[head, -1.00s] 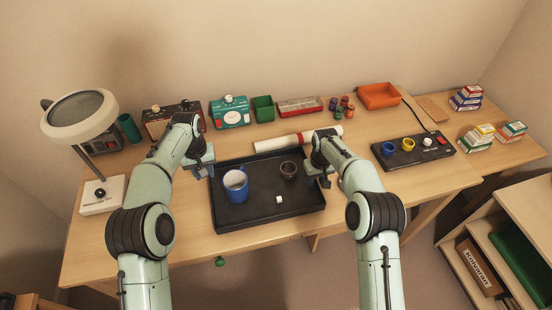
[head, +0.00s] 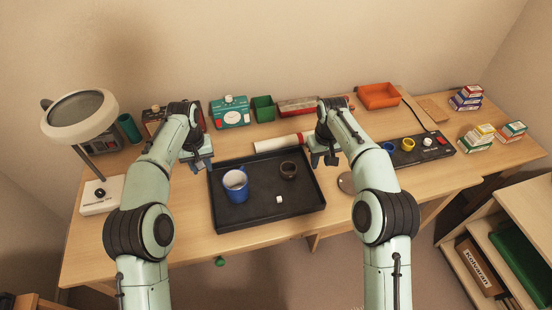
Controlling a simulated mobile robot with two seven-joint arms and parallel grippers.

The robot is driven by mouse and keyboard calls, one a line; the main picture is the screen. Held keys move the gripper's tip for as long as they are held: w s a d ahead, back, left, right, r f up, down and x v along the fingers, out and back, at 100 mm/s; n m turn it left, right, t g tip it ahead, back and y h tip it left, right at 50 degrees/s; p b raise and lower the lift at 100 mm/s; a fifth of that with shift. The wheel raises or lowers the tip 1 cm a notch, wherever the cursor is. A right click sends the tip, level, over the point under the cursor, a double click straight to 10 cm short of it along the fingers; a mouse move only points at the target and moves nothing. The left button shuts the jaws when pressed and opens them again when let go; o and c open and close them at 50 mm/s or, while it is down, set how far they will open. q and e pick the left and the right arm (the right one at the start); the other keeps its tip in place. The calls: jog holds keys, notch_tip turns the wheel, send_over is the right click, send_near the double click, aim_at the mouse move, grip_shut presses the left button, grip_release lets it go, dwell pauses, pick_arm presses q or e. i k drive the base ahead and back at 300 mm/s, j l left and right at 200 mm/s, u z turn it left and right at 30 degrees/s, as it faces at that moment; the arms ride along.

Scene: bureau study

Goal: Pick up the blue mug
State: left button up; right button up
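The blue mug (head: 236,187) stands upright in the left part of the black tray (head: 268,217) on the desk. Its inside looks pale. My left gripper (head: 199,165) is just outside the tray's left rim, to the upper left of the mug and apart from it. My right gripper (head: 323,160) is near the tray's upper right corner, away from the mug. Both grippers are small in view, and I cannot make out whether their fingers are open or shut.
A dark cup (head: 289,170) and a small white cube (head: 279,199) are also in the tray. A white and red roll (head: 280,144) lies behind it. A magnifier lamp (head: 80,118) stands at left, a control panel (head: 414,148) at right. Bare desk lies left of the tray.

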aim_at(236, 186)
jog(key=k, duration=1)
